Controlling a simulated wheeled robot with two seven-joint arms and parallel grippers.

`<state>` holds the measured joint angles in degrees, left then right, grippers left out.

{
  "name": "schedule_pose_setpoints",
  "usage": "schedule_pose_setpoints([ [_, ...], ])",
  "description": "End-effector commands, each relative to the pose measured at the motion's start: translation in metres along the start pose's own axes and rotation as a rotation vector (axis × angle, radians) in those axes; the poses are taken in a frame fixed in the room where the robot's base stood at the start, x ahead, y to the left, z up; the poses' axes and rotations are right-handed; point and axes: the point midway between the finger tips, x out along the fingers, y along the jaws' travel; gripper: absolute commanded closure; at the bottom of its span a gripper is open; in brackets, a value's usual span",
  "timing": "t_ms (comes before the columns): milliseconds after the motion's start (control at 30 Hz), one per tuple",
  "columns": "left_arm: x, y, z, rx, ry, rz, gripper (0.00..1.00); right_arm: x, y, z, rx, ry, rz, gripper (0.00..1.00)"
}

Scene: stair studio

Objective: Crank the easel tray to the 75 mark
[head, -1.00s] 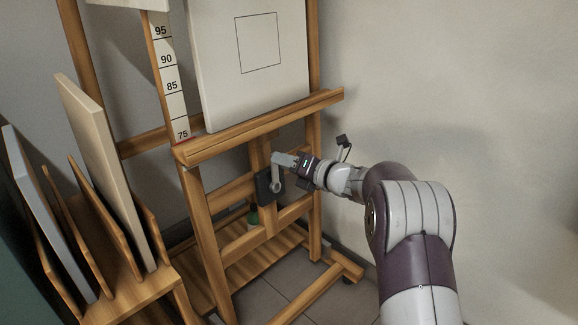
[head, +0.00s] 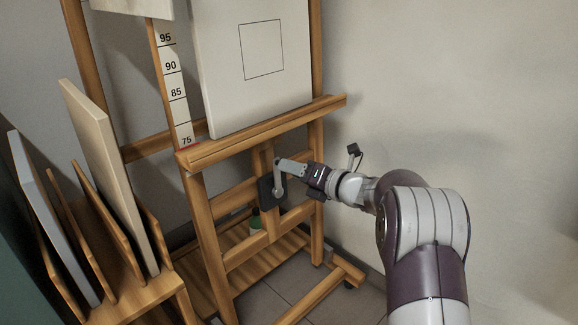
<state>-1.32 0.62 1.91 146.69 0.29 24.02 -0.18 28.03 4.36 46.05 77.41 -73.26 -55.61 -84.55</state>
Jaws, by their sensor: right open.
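The easel tray (head: 265,131) is a wooden ledge across the easel, with a white canvas (head: 255,60) standing on it. A white scale strip (head: 177,98) on the left shows 95, 90, 85 and 75. My left gripper is out of view.
A wooden rack (head: 140,295) with several upright panels stands at the left front. The wall (head: 460,110) on the right is bare.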

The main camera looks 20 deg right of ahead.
Motion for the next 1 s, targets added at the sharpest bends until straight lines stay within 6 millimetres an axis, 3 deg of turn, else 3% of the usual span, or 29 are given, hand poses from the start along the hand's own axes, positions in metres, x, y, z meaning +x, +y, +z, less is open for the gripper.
schedule_pose_setpoints([
  [33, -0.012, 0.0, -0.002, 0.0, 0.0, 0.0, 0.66, -0.015, 0.004, 0.006, 0.001, -0.002, -0.004, 0.48],
  [200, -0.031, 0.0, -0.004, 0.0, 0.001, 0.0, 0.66, -0.062, 0.004, 0.005, 0.002, -0.003, -0.003, 0.48],
  [400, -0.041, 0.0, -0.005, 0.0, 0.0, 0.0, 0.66, -0.096, 0.002, 0.003, 0.001, -0.001, -0.001, 0.48],
  [1000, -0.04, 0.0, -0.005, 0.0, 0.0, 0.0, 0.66, -0.102, 0.001, 0.0, 0.009, 0.0, 0.0, 0.48],
])
